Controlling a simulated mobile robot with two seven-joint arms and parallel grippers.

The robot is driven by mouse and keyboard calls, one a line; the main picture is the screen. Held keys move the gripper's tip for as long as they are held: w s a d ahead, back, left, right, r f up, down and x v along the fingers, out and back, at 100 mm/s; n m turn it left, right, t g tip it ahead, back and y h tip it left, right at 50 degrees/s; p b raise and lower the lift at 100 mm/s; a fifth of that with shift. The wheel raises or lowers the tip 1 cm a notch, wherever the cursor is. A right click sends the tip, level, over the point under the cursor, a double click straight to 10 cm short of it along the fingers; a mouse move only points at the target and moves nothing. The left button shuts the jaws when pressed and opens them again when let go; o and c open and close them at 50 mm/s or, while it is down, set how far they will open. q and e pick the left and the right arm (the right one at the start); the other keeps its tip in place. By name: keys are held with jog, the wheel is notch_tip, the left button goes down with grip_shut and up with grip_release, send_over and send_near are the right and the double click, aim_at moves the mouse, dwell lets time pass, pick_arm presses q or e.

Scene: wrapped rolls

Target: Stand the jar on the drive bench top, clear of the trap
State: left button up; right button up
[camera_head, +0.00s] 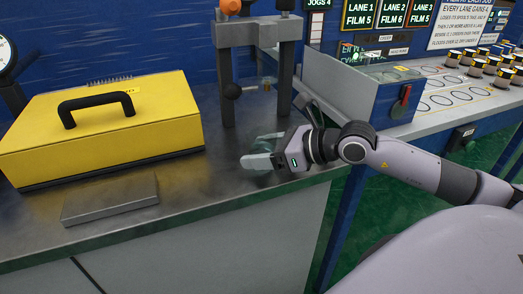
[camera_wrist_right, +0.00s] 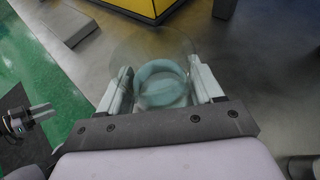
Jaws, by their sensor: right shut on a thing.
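The jar is clear glass and shows best in the right wrist view (camera_wrist_right: 160,82), where its round outline and pale blue-green ring sit between two pale fingers. My right gripper (camera_head: 262,151) is shut on it at the front right of the steel bench top (camera_head: 225,190). In the head view the jar is faint, and I cannot tell whether its base touches the bench. A small two-pronged grey part at the left edge of the right wrist view looks like my left gripper (camera_wrist_right: 38,112). I cannot tell for certain which object is the trap.
A yellow case (camera_head: 105,125) with a black handle stands on the left of the bench. A flat metal plate (camera_head: 110,199) lies before it. A grey upright frame (camera_head: 228,75) stands behind the gripper. Bare steel lies between case and gripper. The bench's front edge is close.

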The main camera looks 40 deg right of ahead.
jog(key=shift+f, duration=0.15)
jog(key=o, duration=1.1)
jog(key=shift+r, duration=0.3)
jog(key=shift+s+d+f, duration=0.1)
jog(key=shift+s, duration=0.05)
jog(key=shift+v, duration=2.8)
jog(key=shift+p+v, duration=0.45)
jog(key=shift+v, duration=2.6)
